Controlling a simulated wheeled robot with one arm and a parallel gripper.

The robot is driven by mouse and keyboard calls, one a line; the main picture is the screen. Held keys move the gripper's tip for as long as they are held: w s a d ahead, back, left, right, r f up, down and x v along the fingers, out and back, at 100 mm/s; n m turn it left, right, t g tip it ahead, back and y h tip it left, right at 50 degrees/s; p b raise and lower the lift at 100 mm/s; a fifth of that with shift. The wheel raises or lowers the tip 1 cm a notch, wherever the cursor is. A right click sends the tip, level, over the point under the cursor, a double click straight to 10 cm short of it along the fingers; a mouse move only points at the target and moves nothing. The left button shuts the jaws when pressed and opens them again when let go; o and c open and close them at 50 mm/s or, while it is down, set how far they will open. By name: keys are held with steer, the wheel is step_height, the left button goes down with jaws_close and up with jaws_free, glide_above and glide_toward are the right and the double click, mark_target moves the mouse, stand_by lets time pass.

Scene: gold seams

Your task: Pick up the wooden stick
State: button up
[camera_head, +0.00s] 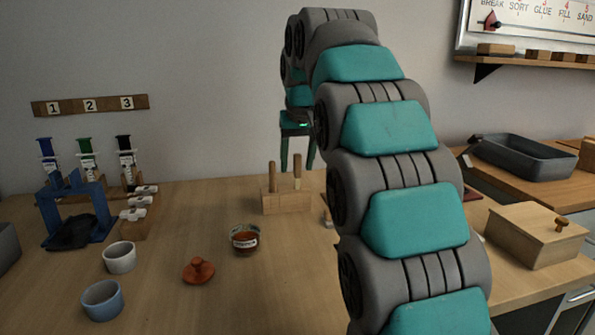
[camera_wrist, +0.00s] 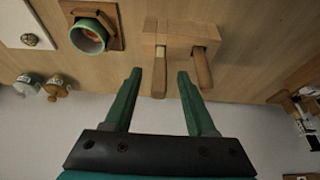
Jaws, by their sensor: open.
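Two upright wooden sticks stand in a wooden block (camera_head: 286,203) on the table, a left stick (camera_head: 272,177) and a right stick (camera_head: 297,181) in the head view. The block (camera_wrist: 165,40) also shows in the wrist view, with one stick (camera_wrist: 159,82) left and the other (camera_wrist: 202,70) right. I cannot tell which stick the task means. My gripper (camera_head: 297,168) is open and empty above the block, its green fingers pointing down. In the wrist view my gripper (camera_wrist: 160,73) has the left-hand stick between its fingers, apart from both; the other stick is outside.
A blue rack (camera_head: 75,208) is further left. A wooden box (camera_head: 536,235) and grey tray (camera_head: 524,158) are right.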

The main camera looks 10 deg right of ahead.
mark_target(296, 173)
steer(key=shift+x, duration=1.95)
steer(key=shift+c, duration=0.3)
jaws_close()
